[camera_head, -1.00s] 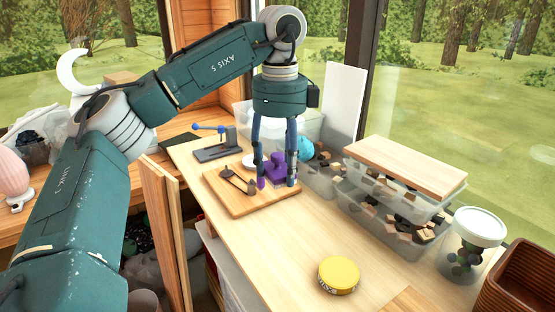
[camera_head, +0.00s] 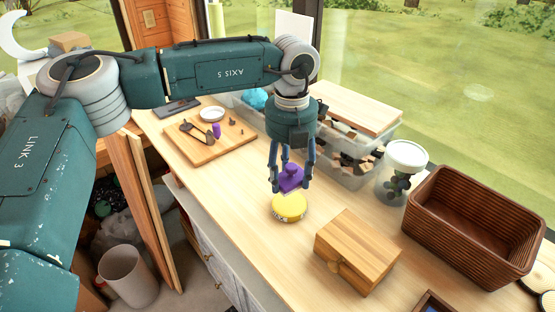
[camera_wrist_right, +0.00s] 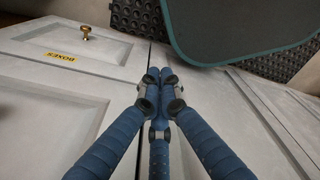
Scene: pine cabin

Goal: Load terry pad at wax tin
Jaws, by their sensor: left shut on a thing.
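My left gripper (camera_head: 291,186) is shut on the purple terry pad (camera_head: 291,176), a blocky piece with a knob on top. It holds the pad right over the yellow wax tin (camera_head: 290,209), which sits on the light wooden counter. The pad's lower edge is very close to the tin's top; I cannot tell whether they touch. The tin's lid or top face looks yellow, with dark lettering on its side. My right gripper (camera_wrist_right: 160,76) shows only in the right wrist view, its blue fingers together and empty, in front of grey cabinet doors.
A wooden box (camera_head: 357,250) stands just right of the tin, with a brown woven basket (camera_head: 470,225) beyond. A lidded jar (camera_head: 402,172) and clear bins (camera_head: 352,160) line the window side. A cutting board (camera_head: 205,150) with small tools and a bowl lies left.

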